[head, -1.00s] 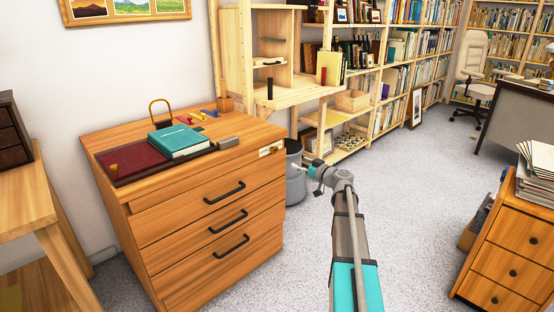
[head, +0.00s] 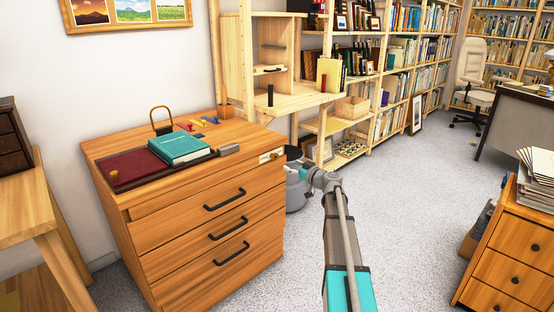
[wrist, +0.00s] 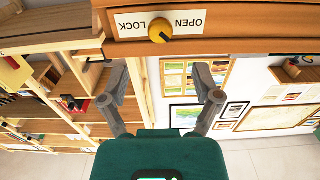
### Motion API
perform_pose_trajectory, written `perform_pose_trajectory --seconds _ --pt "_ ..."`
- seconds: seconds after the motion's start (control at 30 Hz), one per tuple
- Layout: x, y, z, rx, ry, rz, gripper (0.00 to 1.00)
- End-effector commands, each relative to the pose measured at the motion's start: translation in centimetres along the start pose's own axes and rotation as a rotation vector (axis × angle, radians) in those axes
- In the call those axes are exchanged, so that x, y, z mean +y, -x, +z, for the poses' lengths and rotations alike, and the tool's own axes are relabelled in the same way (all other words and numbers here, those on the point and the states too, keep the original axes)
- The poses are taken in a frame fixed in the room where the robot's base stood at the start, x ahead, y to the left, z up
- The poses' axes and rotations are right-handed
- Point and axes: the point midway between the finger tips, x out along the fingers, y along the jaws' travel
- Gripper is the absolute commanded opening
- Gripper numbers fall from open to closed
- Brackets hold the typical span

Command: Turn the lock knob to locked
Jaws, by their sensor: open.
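The lock plate (head: 270,156) is a pale label on the upper right front of the wooden drawer cabinet (head: 205,225). In the wrist view the plate (wrist: 187,22) reads OPEN and LOCK, upside down, with a round yellow knob (wrist: 160,31) between the words. A dark mark shows on the knob; I cannot tell its exact setting. My gripper (wrist: 160,80) is open and empty, its two grey fingers spread apart below the knob in the wrist view. In the head view my gripper (head: 292,170) is just right of the cabinet's front corner, close to the plate.
A teal book (head: 180,148), a dark red tray (head: 135,167) and a brass-coloured loop stand on the cabinet. A grey bin (head: 296,195) is beside it, behind my arm. A wooden shelf unit (head: 300,100) stands behind. The carpet to the right is free.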

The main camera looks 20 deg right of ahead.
Motion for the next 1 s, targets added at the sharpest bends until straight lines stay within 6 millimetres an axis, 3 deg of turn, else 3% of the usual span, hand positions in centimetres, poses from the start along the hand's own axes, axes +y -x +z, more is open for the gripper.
perform_pose_trajectory --seconds 0.2,0.5,0.7,1.0 --pt "0.1 -3.7 0.0 0.0 0.0 -0.001 0.81" --pt "0.1 -7.7 0.0 0.0 0.0 -0.001 0.81" --pt "0.1 -8.9 0.0 0.0 0.0 0.0 0.81" --pt "0.0 -9.1 0.0 0.0 0.0 0.0 0.81"
